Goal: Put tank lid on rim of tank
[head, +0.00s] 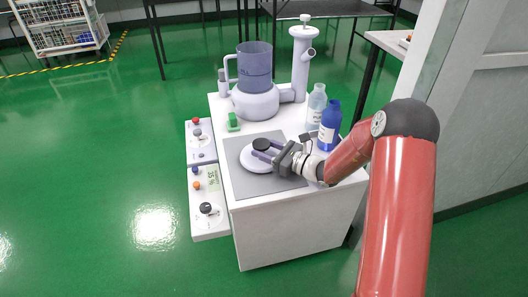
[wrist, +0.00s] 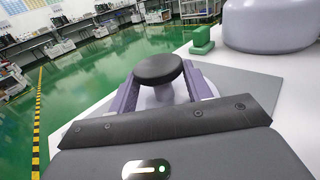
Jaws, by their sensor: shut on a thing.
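The tank lid (head: 256,164) is a white disc with a black knob (head: 262,145), lying on or just above a grey mat (head: 235,182); I cannot tell which. My gripper (head: 263,150) reaches in from the right and is shut on the lid's knob. In the wrist view, the black knob top (wrist: 158,68) stands between the purple fingers of my gripper (wrist: 161,80), and most of the disc is hidden. The tank (head: 255,70) is a translucent blue-grey cylinder with a side handle, open at the top, standing on a rounded lavender base (head: 256,103) behind the mat.
A lavender column (head: 301,65) stands right of the tank. A clear bottle (head: 316,103) and a blue bottle (head: 330,127) stand near my arm. A small green block (head: 233,122) is left of the base. Control panels (head: 206,200) line the white bench's left side.

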